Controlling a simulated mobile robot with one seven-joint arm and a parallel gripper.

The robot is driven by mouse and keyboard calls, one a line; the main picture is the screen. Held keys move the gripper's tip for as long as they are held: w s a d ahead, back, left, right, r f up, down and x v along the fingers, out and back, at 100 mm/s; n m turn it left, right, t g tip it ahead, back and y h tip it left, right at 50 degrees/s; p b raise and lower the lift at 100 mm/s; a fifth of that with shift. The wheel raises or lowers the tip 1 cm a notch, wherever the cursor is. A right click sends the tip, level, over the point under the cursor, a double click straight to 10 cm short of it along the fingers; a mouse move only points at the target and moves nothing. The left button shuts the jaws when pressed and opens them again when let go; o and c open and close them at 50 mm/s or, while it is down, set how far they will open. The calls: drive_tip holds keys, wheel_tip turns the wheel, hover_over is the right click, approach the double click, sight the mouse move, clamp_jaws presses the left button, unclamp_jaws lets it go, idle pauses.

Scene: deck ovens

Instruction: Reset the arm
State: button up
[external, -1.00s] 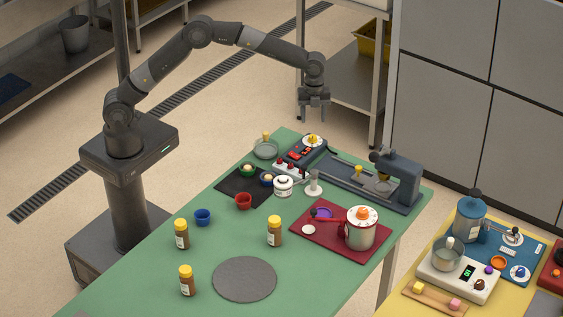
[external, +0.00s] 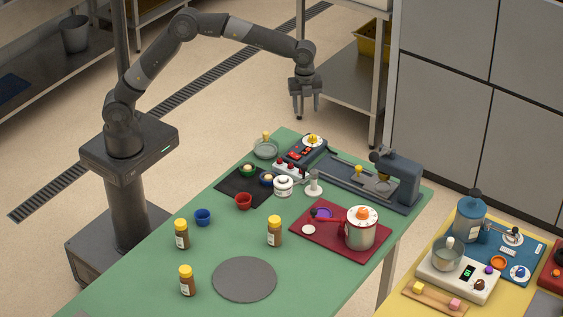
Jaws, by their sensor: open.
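My gripper (external: 305,112) hangs in the air, pointing down, above and beyond the far end of the green table (external: 130,285). Its two fingers are apart with nothing between them. My arm reaches out from its column at the left, bent up at the elbow and extended to the right. The gripper touches nothing in view.
Below it stand a black-and-red control box (external: 306,151) and a dark blue press-like device (external: 403,178). A white pot (external: 360,229) sits on a red mat (external: 375,252). Several jars (external: 274,231) and a grey round mat (external: 244,279) lie nearer. A yellow table (external: 400,305) is at right.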

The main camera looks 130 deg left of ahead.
drive_tip(key=s+d+r+n+t, duration=0.1)
drive_tip(key=s+d+r, duration=0.3)
drive_tip(key=d, duration=0.3)
drive_tip(key=s+d+r+n+t+y, duration=0.15)
drive_tip(key=s+d+r, duration=0.25)
drive_tip(key=d, duration=0.4)
drive_tip(key=s+d+r+n, duration=0.2)
drive_tip(key=s+d+r, duration=0.1)
drive_tip(key=d+r, duration=0.3)
drive_tip(key=s+d+f+n+t+h, duration=0.1)
drive_tip(key=s+d+f+n, duration=0.1)
drive_tip(key=s+d, duration=0.5)
drive_tip(key=s+d+f+n+t+h, duration=0.1)
drive_tip(key=s+d, duration=0.6)
drive_tip(key=s, duration=0.8)
wheel_tip(320, 180, down, 3)
drive_tip(key=shift+r+n+t, duration=0.2)
drive_tip(key=shift+n+t, duration=0.25)
drive_tip(key=shift+n, duration=0.5)
